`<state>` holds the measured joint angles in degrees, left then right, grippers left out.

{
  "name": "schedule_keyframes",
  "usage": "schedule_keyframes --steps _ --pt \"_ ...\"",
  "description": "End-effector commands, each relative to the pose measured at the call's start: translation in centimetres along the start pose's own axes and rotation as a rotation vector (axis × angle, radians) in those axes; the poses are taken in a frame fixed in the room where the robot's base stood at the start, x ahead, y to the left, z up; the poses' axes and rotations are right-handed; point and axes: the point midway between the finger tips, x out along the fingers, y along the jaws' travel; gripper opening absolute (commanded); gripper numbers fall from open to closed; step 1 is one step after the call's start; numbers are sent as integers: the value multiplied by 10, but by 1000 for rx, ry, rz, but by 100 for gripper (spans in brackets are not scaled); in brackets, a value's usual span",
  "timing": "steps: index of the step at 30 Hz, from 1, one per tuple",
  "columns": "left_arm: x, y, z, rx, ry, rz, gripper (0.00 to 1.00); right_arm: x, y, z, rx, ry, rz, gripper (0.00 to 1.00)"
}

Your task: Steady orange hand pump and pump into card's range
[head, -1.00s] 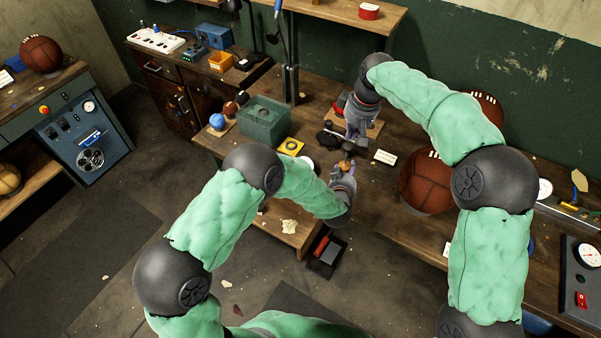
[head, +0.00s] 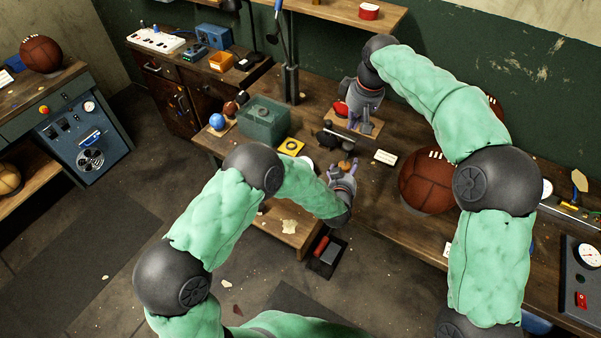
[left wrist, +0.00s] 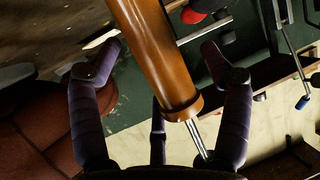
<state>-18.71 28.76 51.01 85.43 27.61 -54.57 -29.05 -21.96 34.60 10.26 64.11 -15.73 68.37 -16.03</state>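The orange hand pump (left wrist: 158,55) fills the middle of the left wrist view as an orange-brown barrel with a metal rod at its lower end. My left gripper (left wrist: 163,52) has its fingers spread on both sides of the barrel, with gaps showing. In the head view, a small orange part of the pump (head: 345,164) shows between the fingers of my left gripper (head: 342,170). My right gripper (head: 359,118) hangs above a wooden board, beyond the left one; its fingers look apart with nothing visible between them. A white card (head: 385,157) stands on the bench right of the pump; its text is unreadable.
A brown leather ball (head: 428,180) sits right of the card. A green box (head: 264,121) and a yellow item (head: 291,147) lie left of the grippers. A red object (head: 340,108) is close to my right gripper. A gauge panel (head: 582,275) is far right.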

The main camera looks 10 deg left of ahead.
Motion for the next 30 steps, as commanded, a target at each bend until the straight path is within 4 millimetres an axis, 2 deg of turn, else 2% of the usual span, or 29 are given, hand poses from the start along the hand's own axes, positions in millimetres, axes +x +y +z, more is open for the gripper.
schedule_keyframes --steps 8,11,24,30 --pt "-7 0 -1 -1 0 0 78 0 0 0 0 0 0 0" --pt "-20 0 -1 0 0 1 78 0 0 0 0 0 0 0" --pt "-98 1 0 1 0 2 78 0 0 0 0 0 0 0" --pt "-116 0 0 0 1 1 78 0 0 0 0 0 0 0"
